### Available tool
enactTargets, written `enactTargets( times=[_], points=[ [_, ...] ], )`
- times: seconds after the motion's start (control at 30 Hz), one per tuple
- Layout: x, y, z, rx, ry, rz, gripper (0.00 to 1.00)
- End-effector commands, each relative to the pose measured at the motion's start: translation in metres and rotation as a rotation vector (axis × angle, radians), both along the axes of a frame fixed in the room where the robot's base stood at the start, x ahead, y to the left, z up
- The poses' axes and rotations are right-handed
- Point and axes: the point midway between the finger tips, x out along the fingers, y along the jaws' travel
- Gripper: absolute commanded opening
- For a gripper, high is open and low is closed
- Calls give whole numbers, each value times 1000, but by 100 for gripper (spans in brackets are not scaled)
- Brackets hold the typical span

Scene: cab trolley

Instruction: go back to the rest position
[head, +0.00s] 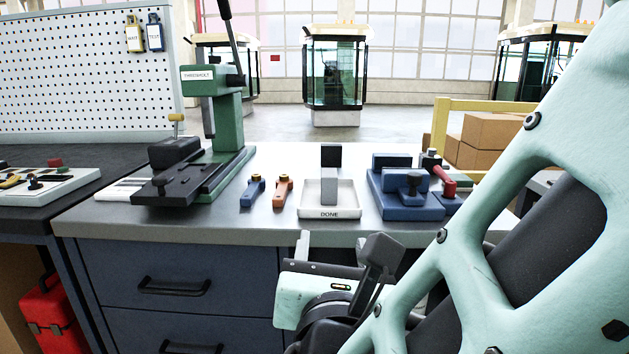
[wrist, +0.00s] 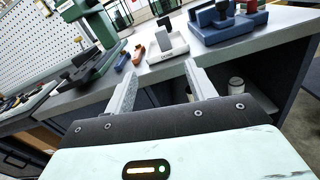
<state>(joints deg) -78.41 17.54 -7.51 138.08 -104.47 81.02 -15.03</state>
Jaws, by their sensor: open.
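My gripper (head: 340,242) is in front of the workbench, at about the height of its front edge, below the white tray. Its two fingers stand wide apart in the wrist view (wrist: 163,70), with nothing between them. They point towards the bench edge. The mint arm fills the right side of the head view and hides part of the bench. The workbench (head: 270,232) has a grey top and dark blue drawers. The white tray (head: 331,212), marked DONE, stands near its front edge with a grey and black block (head: 331,165) upright in it.
A green lever press (head: 228,120) stands on the left of the bench. A blue tool (head: 252,191) and an orange tool (head: 283,190) lie left of the tray. A blue fixture (head: 405,198) stands right, beside a red-handled part (head: 445,182). A pegboard (head: 80,70) stands behind left.

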Motion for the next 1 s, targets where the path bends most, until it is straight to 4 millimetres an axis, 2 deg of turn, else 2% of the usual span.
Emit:
enactTargets(
  times=[0.07,0.37,0.67,0.83,0.9,1.0],
  points=[
    [1,-3,-1,5,8,-12,55],
    [7,-43,-18,85,125,-166,55],
    [-2,-105,-50,253,316,-435,55],
    [-28,-147,-77,450,475,-686,55],
    [-46,-162,-91,577,553,-826,55],
    [-76,-173,-108,787,652,-1030,55]
  ],
)
